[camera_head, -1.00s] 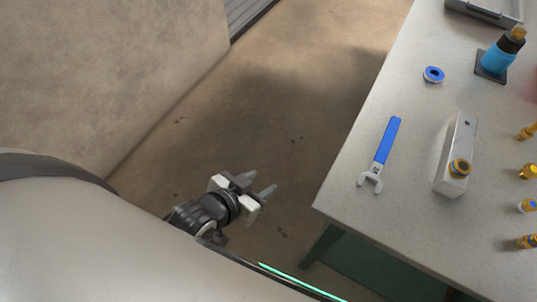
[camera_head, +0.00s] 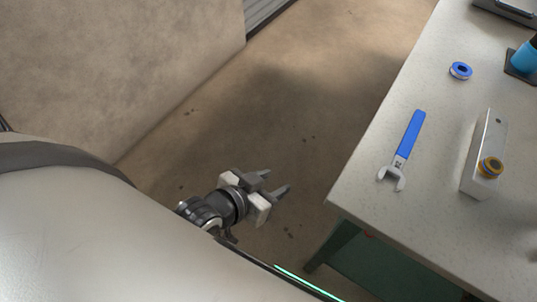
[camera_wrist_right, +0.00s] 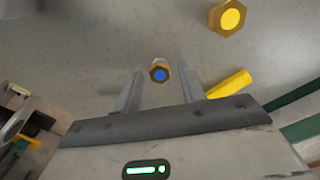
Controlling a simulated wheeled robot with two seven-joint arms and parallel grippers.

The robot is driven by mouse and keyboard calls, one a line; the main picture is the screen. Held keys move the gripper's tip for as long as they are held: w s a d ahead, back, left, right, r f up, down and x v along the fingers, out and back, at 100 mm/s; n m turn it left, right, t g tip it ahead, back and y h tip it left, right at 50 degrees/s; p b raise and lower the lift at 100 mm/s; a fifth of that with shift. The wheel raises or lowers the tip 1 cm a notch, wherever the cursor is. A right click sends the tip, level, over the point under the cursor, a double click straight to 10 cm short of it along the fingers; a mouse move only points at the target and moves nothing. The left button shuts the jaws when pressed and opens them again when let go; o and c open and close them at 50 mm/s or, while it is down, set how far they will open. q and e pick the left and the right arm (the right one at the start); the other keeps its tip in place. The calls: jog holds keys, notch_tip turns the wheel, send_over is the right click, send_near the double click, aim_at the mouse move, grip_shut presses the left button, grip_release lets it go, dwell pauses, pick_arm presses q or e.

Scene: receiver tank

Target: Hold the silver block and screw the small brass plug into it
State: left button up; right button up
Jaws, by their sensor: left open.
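The silver block (camera_head: 482,150) lies on the table, with a round brass fitting with a dark centre (camera_head: 490,167) at its near end. My left gripper (camera_head: 278,181) is open and empty, over the floor left of the table and well away from the block. In the right wrist view, a small brass plug with a blue centre (camera_wrist_right: 159,72) shows between the fingertips of my right gripper (camera_wrist_right: 160,69). The fingers are apart, with gaps on both sides of the plug. Whether it sits within their reach I cannot tell. The right gripper is outside the head view.
A blue-handled wrench (camera_head: 408,145) lies left of the block, with a blue ring (camera_head: 460,70) behind it. A blue bottle (camera_head: 525,58) stands at the right edge. A larger brass hex fitting with a yellow centre (camera_wrist_right: 230,17) and a yellow piece (camera_wrist_right: 228,85) are near the right gripper.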

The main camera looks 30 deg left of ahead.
grip_shut()
jog(key=shift+r, duration=0.1)
notch_tip(320, 180, up, 7)
jog(key=p, duration=0.5)
